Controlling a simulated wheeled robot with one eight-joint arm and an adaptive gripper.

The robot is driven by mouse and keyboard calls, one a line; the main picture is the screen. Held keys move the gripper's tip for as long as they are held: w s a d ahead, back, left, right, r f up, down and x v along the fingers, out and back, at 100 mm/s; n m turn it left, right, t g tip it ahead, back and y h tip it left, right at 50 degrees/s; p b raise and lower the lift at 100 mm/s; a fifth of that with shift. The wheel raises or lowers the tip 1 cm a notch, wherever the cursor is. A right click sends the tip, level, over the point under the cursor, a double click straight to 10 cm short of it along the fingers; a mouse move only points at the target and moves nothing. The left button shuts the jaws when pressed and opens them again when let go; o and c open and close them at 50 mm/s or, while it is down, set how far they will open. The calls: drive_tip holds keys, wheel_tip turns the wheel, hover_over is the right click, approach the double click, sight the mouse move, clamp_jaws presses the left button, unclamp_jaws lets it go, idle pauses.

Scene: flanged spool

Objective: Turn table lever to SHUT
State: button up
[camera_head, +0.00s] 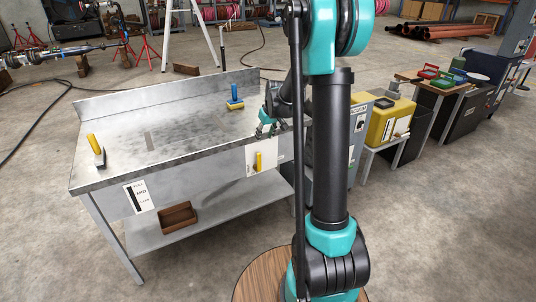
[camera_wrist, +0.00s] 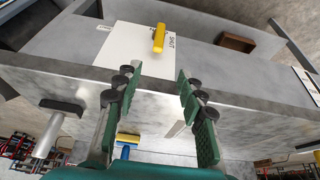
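A lever with a yellow handle (camera_head: 259,161) is mounted on the front panel of the grey metal table (camera_head: 185,175), over a white label plate (camera_head: 250,160). In the wrist view the yellow handle (camera_wrist: 159,39) lies over the plate (camera_wrist: 130,55), with the word SHUT printed beside it; the other print is too small to read. My gripper (camera_head: 270,131) is above the table's front edge, near the plate. In the wrist view my gripper (camera_wrist: 160,82) has its two green fingers spread with nothing between them, apart from the handle. The lever's pivot is not clear.
A label marked MID (camera_head: 139,197) is on the front panel. A brown box (camera_head: 178,217) sits on the lower shelf. A yellow container (camera_head: 388,122) stands right.

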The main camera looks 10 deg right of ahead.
sight(260, 154)
drive_tip(key=x, duration=1.7)
drive_tip(key=shift+w+d+f, duration=0.1)
drive_tip(key=shift+w+f, duration=0.1)
drive_tip(key=shift+w, duration=0.1)
drive_tip(key=shift+c, duration=0.2)
clamp_jaws()
